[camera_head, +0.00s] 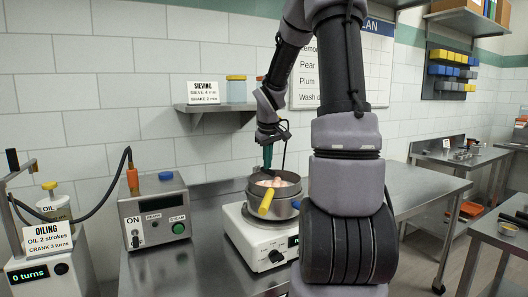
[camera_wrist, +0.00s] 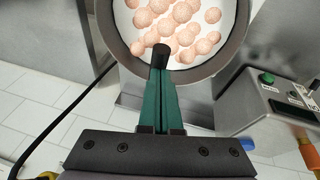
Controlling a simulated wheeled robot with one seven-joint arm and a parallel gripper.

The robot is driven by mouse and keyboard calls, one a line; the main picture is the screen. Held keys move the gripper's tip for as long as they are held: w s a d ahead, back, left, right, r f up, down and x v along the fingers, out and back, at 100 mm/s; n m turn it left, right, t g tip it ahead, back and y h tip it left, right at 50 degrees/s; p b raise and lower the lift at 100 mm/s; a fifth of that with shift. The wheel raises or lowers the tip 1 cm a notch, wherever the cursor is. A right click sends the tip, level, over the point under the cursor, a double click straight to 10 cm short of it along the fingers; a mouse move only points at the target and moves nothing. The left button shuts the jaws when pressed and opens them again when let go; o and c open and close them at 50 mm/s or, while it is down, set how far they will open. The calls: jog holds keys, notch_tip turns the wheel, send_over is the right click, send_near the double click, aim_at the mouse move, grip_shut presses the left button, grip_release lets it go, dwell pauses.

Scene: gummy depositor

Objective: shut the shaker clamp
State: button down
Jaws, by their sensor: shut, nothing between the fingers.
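The shaker (camera_head: 262,250) is a white box with a dark knob and a small display, on the steel bench. A dark round pan (camera_head: 288,208) with pale pink balls inside sits on it; the wrist view shows its rim (camera_wrist: 239,40) from above. A yellow-ended handle (camera_head: 266,204) sticks out at the pan's front; I cannot tell whether it is the clamp's lever. My gripper (camera_head: 267,163) has green fingers, shut and empty, over the pan's back left edge. In the wrist view, a short black peg (camera_wrist: 161,54) shows at the fingertips (camera_wrist: 160,72); contact is unclear.
A steam control box (camera_head: 155,212) stands left of the shaker, and an oiling station (camera_head: 45,262) is at far left. A wall shelf (camera_head: 215,107) hangs behind. My arm hides the shaker's right side. Bare bench (camera_head: 195,270) lies in front of the control box.

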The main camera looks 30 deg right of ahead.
jog(key=shift+s+f, duration=0.4)
jog(key=shift+f, duration=0.4)
jog(key=s+a+r, duration=0.2)
jog(key=s+r, duration=0.5)
jog(key=r, duration=0.4)
jog(key=s+a+r+m+t+y, duration=0.1)
jog(key=s+a+r+m+t, duration=0.1)
jog(key=s+a, duration=0.4)
jog(key=s+a+r+m+t+y, duration=0.1)
jog(key=s+a+r+m+y, duration=0.1)
jog(key=s+a, duration=0.4)
jog(key=s+r+m, duration=0.1)
jog(key=s+m, duration=0.1)
jog(key=s, duration=0.2)
jog(key=shift+s+r+t, duration=0.35)
jog(key=shift+r+t, duration=0.05)
